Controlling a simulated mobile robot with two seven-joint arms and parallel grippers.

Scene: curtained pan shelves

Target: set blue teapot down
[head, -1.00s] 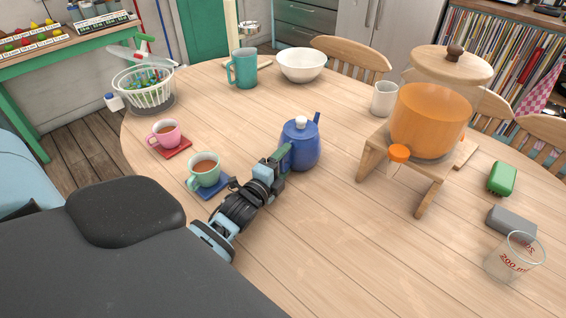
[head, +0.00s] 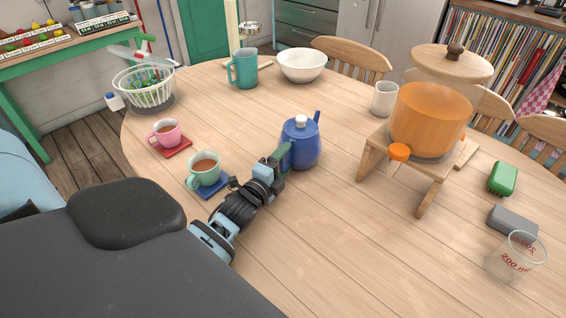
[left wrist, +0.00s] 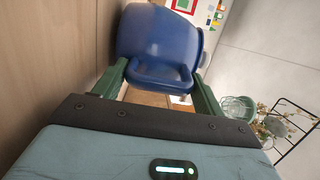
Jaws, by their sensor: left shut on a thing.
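The blue teapot (head: 303,146) with a pale lid knob is upright at the middle of the table (head: 300,230). Its spout points to the back right. My left gripper (head: 283,154) is at its near left side, shut on its handle. In the left wrist view the teapot (left wrist: 158,40) fills the space between the green fingers (left wrist: 158,84), with the handle between them. Whether its base touches the table is hard to tell. My right gripper is not in view.
A green cup (head: 204,172) on a blue coaster stands left of the gripper, and a pink cup (head: 165,134) on a red coaster behind it. An orange pot (head: 428,120) on a wooden stand is to the right. The table front of the teapot is clear.

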